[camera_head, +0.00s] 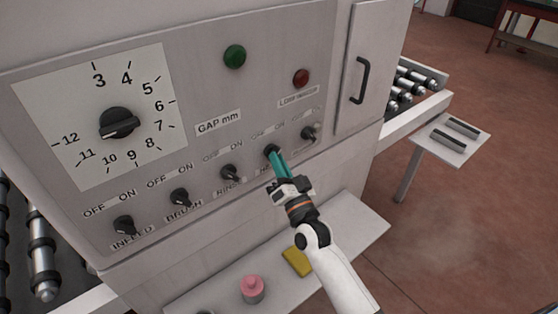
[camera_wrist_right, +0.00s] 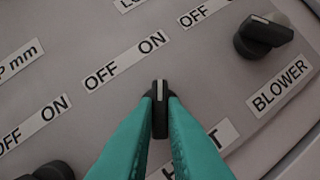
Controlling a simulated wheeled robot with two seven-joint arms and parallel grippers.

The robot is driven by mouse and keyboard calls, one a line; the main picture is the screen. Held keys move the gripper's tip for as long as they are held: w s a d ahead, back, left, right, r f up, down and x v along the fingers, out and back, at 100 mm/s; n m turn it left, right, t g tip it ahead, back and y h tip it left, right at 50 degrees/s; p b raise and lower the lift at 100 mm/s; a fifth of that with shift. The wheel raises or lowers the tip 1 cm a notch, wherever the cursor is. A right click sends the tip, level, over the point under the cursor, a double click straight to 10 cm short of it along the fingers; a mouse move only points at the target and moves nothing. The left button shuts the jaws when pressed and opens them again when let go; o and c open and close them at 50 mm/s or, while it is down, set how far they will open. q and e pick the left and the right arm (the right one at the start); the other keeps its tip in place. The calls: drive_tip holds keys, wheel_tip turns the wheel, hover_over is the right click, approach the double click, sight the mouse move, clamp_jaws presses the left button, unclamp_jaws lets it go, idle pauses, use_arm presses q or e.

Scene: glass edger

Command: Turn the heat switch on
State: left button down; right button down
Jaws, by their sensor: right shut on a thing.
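The heat switch (camera_head: 271,150) is a small black knob on the grey control panel, in the lower row between the rinse switch and the last switch on the right. In the right wrist view the heat switch (camera_wrist_right: 160,108) has a white pointer line that points up the picture, roughly toward the ON word of its OFF/ON label (camera_wrist_right: 127,60). My right gripper (camera_head: 278,161) has teal fingers, which are closed on both sides of this knob. The fingers (camera_wrist_right: 160,118) partly cover the HEAT label. My left gripper is out of view.
The blower switch (camera_wrist_right: 262,36) is close on the right. Rinse (camera_head: 230,173), brush (camera_head: 180,197) and infeed (camera_head: 124,225) knobs lie to the left. A shelf below holds a yellow block (camera_head: 297,261) and a pink-topped item (camera_head: 252,288). A door handle (camera_head: 360,81) is at right.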

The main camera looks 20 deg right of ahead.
idle(0.4)
drive_tip(key=c, duration=1.5)
unclamp_jaws()
drive_tip(key=shift+b+v, duration=2.25)
drive_tip(key=shift+v, duration=3.8)
